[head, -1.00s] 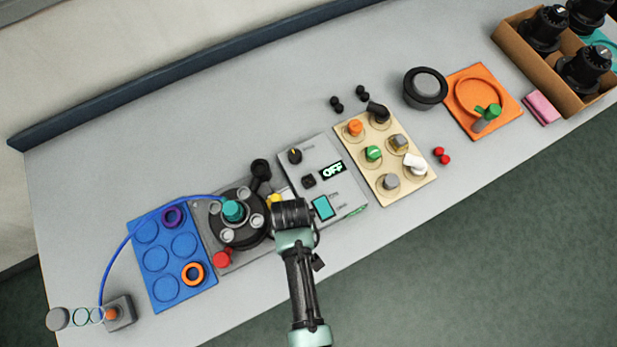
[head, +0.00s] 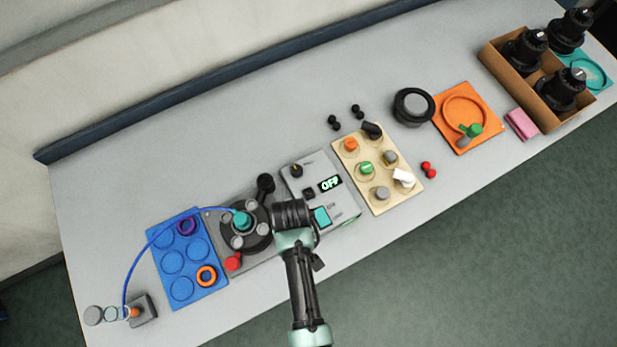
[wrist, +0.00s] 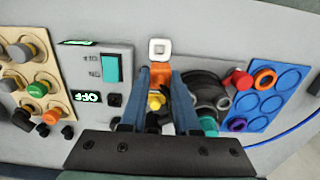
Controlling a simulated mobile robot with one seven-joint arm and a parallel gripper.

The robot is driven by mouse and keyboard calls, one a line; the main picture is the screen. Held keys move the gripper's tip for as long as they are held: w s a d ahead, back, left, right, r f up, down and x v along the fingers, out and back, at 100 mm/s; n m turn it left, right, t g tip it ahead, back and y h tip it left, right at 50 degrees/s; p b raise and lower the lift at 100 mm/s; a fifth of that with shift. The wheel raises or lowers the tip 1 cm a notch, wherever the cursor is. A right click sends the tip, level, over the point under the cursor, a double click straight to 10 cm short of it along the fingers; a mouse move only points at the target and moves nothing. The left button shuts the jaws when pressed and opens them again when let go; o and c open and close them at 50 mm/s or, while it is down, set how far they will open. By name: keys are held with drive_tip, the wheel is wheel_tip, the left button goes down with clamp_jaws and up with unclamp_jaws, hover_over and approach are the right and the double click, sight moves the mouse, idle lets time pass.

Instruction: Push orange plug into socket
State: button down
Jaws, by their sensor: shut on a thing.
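My gripper (wrist: 157,100) is shut on the orange plug (wrist: 160,72), which shows between its two blue fingers in the wrist view. A pale square piece with a small grey centre (wrist: 159,49) lies just beyond the plug; I cannot tell whether it is the socket or part of the plug. In the head view my gripper (head: 292,212) is between the black round flange with a teal knob (head: 242,220) and the grey OFF panel (head: 325,186). It hides the plug there.
A blue tray with rings (head: 172,262) and a small grey box on a blue cable (head: 143,308) are at left. A beige knob board (head: 377,190), black round part (head: 413,107), orange mat (head: 480,112) and brown crate (head: 500,65) are at right. The back of the bench is clear.

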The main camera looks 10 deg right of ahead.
drive_tip(key=shift+f, duration=0.1)
drive_tip(key=w+d+b, duration=0.2)
drive_tip(key=w+b, duration=0.2)
drive_tip(key=w, duration=0.3)
drive_tip(key=w+d+b, duration=0.3)
drive_tip(key=w+b, duration=0.1)
drive_tip(key=w, duration=0.3)
drive_tip(key=shift+d, duration=0.25)
drive_tip(key=shift+p, duration=0.3)
drive_tip(key=shift+f+b, duration=1.85)
drive_tip(key=shift+f, duration=0.4)
drive_tip(key=shift+f, duration=0.1)
